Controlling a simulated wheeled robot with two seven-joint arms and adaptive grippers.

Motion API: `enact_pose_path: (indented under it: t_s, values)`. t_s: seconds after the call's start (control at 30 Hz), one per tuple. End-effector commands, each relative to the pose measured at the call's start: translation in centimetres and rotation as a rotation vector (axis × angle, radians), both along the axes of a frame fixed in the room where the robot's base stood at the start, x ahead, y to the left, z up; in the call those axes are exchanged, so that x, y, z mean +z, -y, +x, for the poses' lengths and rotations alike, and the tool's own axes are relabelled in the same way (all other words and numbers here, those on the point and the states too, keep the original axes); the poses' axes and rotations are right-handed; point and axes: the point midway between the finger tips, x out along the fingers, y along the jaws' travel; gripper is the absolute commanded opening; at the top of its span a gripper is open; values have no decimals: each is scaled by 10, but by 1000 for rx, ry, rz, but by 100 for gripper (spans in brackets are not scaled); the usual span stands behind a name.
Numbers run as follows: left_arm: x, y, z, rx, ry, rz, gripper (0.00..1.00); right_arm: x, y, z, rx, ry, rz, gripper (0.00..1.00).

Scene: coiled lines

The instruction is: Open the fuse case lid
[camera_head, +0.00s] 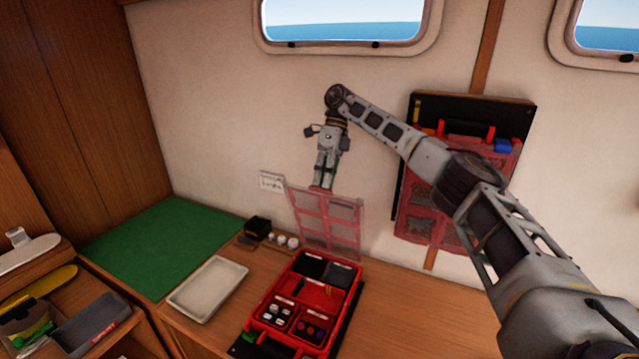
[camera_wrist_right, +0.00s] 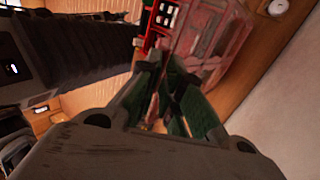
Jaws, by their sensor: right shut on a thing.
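The red fuse case (camera_head: 337,293) lies on the wooden counter with its compartments exposed, several holding small parts. Its clear red-framed lid (camera_head: 328,222) stands raised, roughly upright, at the back of the case. My right gripper (camera_head: 321,187) points down at the lid's top edge and is shut on it. In the right wrist view the gripper's green-padded fingers (camera_wrist_right: 172,105) close around the lid's edge, and the clear lid (camera_wrist_right: 218,45) extends beyond them. My left gripper is in neither view.
A second red case (camera_head: 430,215) hangs on a black wall board behind my right arm. A white tray (camera_head: 207,288), a green mat (camera_head: 165,245), a small black box (camera_head: 258,226) and several white round pieces (camera_head: 281,240) are left of the case. A small label (camera_head: 271,182) is on the wall.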

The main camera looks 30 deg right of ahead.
Motion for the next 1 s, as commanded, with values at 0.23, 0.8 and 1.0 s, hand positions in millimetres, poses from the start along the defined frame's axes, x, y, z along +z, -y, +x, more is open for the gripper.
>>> enact_pose_path:
  t_s: [0.23, 0.8, 1.0]
  values:
    - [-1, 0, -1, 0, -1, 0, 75, -15, 10, 3, -14, -14, -19, 0]
    - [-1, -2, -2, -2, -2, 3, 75, -15, 10, 3, -13, -15, -20, 27]
    - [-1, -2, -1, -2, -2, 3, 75, -14, 9, 3, -11, -16, -21, 27]
